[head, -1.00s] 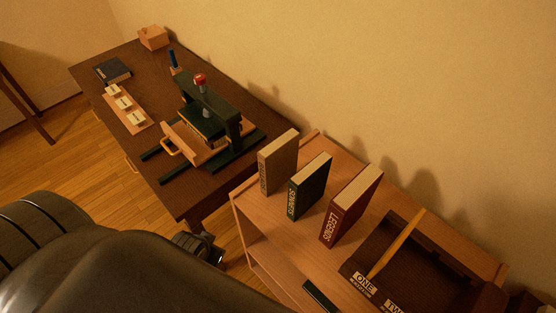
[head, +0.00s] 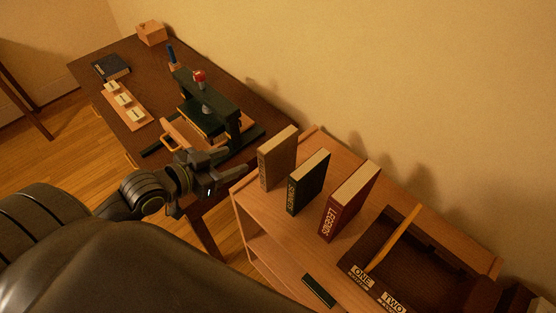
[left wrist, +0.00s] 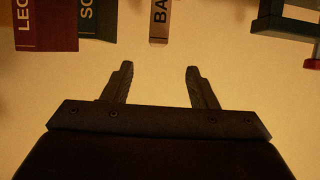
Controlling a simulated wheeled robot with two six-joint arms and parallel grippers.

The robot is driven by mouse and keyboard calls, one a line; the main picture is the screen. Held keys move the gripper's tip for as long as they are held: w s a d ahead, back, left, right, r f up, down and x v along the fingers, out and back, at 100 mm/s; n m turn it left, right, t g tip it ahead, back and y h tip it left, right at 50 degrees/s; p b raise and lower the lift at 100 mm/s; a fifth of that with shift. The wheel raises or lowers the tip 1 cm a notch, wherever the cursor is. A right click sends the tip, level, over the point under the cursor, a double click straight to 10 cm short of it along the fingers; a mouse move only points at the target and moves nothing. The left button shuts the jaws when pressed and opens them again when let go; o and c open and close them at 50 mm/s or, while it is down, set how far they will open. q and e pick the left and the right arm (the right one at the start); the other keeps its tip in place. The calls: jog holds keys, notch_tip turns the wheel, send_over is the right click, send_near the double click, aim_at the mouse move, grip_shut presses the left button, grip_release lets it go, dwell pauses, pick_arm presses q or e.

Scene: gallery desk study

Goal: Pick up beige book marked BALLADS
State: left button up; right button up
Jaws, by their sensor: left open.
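The beige book (head: 277,158) stands upright at the left end of the shelf top, left of the green book (head: 308,182) and the red LEGENDS book (head: 348,202). In the left wrist view its spine (left wrist: 160,22) shows at the top, with the letters BA readable and the rest cut off. My left gripper (head: 228,165) is open and empty, just left of the beige book and apart from it. In the left wrist view its two fingers (left wrist: 158,85) are spread below the book's spine. My right gripper is not in view.
A dark desk (head: 105,77) at left holds a book press (head: 207,105), a tray of small labelled blocks (head: 125,105), a dark book (head: 112,68) and a wooden box (head: 151,34). A brown divided tray (head: 420,262) marked ONE and TWO lies right on the shelf.

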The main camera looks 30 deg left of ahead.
aim_at(265, 148)
pick_arm(q)
jog(key=p+x, duration=0.1)
jog(key=x, duration=0.8)
jog(key=shift+w+d+f, duration=0.15)
jog(key=shift+w, duration=0.2)
jog(key=shift+p+x, duration=0.6)
jog(key=shift+x, duration=0.15)
jog(key=shift+p+x, duration=0.55)
jog(key=shift+x, duration=1.45)
jog(key=shift+s+d+f, duration=0.1)
grip_shut()
